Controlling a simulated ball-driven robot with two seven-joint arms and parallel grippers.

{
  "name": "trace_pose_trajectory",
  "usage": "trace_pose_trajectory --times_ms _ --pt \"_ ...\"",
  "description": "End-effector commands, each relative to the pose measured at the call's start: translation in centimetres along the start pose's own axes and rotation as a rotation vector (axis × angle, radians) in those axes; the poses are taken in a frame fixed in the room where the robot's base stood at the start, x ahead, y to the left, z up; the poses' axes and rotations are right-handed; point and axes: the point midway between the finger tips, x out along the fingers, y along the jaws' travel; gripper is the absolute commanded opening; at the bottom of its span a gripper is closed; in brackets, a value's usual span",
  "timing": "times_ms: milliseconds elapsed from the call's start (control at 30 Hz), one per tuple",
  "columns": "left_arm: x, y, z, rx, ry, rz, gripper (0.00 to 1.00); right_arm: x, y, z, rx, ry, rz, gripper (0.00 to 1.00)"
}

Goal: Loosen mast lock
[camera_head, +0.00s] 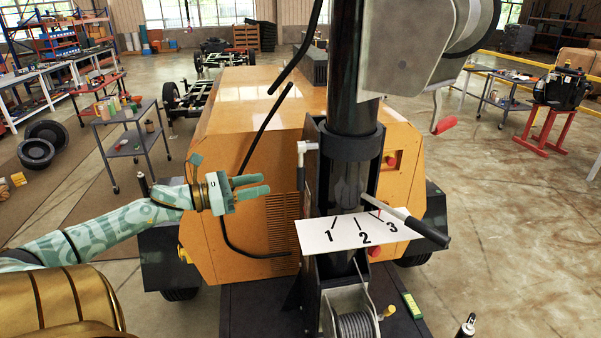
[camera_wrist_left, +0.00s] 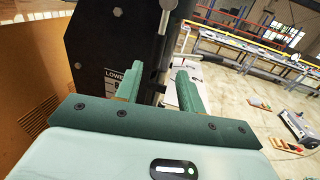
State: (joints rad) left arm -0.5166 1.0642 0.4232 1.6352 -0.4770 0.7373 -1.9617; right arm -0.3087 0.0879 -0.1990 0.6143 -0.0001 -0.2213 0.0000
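The black mast (camera_head: 347,70) stands upright in a bracket at the centre of the head view. A light grey angled handle (camera_head: 306,148), possibly the mast lock, sits on the bracket's left side. A grey rod (camera_wrist_left: 166,12), perhaps the same handle, shows at the top of the left wrist view. My left gripper (camera_head: 268,185) is open and empty, its fingers pointing right, left of the bracket and lower than the handle. Its two green fingers (camera_wrist_left: 160,84) stand apart in front of the black bracket plate (camera_wrist_left: 110,45). My right gripper is not in view.
A black-gripped lever (camera_head: 428,232) crosses a white plate numbered 1, 2, 3 (camera_head: 345,236) on the mast's front. A winch (camera_head: 353,322) sits below. The orange housing (camera_head: 240,115) stands behind my left gripper. A black cable (camera_head: 222,215) hangs close by it.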

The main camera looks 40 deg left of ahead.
Motion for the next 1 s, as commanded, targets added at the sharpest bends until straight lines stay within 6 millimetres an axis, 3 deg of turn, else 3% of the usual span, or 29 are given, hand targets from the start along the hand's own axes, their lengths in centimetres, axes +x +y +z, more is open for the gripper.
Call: trace_pose_trajectory --times_ms 200,500,700,1000 --pt "4.8 0.1 0.2 0.001 -0.004 0.001 0.39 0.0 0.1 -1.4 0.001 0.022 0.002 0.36" --pt "9.5 0.1 0.3 -0.001 -0.002 0.004 0.39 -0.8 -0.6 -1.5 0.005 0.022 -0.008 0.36" --pt "11.3 0.1 0.1 -0.002 0.000 0.004 0.39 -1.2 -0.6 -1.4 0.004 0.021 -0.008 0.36" --pt "11.8 0.1 -0.1 -0.003 0.002 0.003 0.39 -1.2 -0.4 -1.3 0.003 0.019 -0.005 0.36"
